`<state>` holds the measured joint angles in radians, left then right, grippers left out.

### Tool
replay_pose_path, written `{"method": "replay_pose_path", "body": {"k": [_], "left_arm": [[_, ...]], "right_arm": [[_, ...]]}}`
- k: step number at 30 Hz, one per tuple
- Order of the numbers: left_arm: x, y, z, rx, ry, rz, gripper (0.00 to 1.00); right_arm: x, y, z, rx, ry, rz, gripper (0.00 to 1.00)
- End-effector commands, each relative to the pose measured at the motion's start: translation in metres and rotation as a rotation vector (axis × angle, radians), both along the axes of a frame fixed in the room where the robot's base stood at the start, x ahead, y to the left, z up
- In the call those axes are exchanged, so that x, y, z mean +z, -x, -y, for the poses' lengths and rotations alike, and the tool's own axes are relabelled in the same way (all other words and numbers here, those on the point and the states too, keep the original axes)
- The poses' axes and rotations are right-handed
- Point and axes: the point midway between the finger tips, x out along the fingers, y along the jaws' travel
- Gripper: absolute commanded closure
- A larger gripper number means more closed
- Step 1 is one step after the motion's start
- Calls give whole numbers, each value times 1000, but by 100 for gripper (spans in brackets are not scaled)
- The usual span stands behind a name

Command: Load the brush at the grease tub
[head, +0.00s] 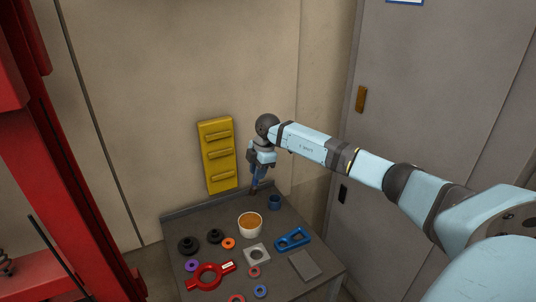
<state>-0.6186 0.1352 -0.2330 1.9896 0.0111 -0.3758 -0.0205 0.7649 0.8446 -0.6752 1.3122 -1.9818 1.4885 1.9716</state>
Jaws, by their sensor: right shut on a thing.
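The grease tub (261,229), a white round tub with orange-brown grease (250,220) inside, stands near the middle of the dark table. My right gripper (259,168) is above the table's back edge, behind and slightly right of the tub. It is shut on a small brush (255,185) with a blue handle, which points down. The brush's lower end looks dark and is apart from the tub; whether there is grease on it is too small to tell. My left gripper is not in view.
The table (205,223) holds a blue cup (274,203), a blue link (292,239), a red ring part (209,276), a grey square plate (257,254), a dark flat block (303,265) and several rings. A yellow rack (218,155) is behind it. A red frame (45,200) stands left.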

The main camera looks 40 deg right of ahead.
Motion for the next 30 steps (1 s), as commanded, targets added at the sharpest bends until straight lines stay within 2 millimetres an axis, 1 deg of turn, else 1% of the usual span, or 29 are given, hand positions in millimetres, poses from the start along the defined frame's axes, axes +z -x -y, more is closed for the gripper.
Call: {"method": "replay_pose_path", "body": {"k": [1,3,9,17,23,30], "left_arm": [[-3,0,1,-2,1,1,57],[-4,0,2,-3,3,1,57],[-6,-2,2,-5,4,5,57],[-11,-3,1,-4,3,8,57],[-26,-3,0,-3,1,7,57],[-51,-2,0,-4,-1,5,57]], "right_arm": [[-10,7,-10,-3,-24,15,100],[-15,14,-18,-12,-48,42,100],[-22,28,-27,-41,-91,92,100],[-28,32,-28,-53,-101,108,100],[-44,32,-28,-53,-101,107,100],[-71,32,-28,-54,-101,107,100]]}}
